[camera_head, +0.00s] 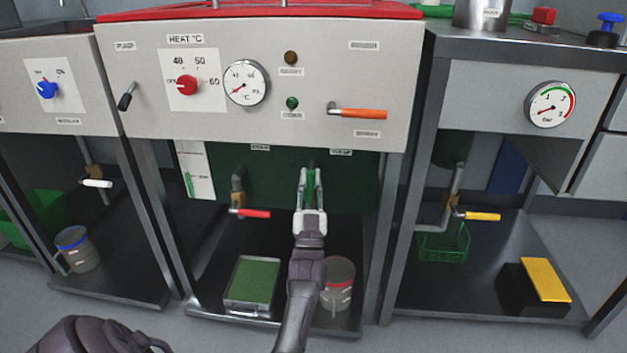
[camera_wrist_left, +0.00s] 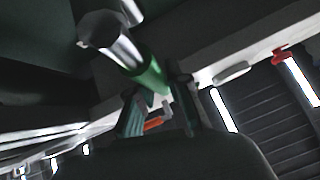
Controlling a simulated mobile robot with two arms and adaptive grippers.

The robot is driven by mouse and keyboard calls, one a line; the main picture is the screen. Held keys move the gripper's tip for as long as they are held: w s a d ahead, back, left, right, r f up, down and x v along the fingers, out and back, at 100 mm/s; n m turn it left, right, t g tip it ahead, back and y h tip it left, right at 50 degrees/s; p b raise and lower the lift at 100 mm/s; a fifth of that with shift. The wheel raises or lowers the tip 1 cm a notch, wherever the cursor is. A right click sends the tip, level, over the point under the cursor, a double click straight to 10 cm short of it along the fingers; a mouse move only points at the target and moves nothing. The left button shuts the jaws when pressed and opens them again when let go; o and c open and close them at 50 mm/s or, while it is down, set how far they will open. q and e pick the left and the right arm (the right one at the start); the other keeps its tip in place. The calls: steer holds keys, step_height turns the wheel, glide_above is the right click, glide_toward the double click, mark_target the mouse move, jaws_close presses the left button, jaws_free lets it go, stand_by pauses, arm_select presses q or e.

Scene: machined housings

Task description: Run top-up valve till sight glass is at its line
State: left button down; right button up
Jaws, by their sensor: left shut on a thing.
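The top-up valve's green handle (camera_head: 311,183) is under the front panel, below a label that seems to read TOP-UP. My left gripper (camera_head: 310,192) is shut on this handle, one finger on each side. In the left wrist view the green handle (camera_wrist_left: 150,74) and a bright metal stem run up from between my left fingers (camera_wrist_left: 160,105). The sight glass (camera_head: 188,185) is a narrow tube on a white plate at the left under the panel. Green shows in it; the line mark is too small to compare surely. My right gripper is not in view.
A red-handled valve (camera_head: 250,212) hangs left of my gripper. A green-topped tray (camera_head: 253,280) and a red-rimmed jug (camera_head: 338,280) stand on the shelf below. The panel holds a red heat knob (camera_head: 186,86), a dial (camera_head: 246,83) and an orange lever (camera_head: 360,113).

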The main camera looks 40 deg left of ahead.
arm_select(q)
steer(key=shift+a, duration=0.1)
stand_by(0.3)
steer(key=c, duration=1.1)
jaws_free()
steer(key=shift+f, duration=0.1)
steer(key=v, duration=0.7)
steer(key=shift+s, duration=0.2)
steer(key=shift+f, duration=0.1)
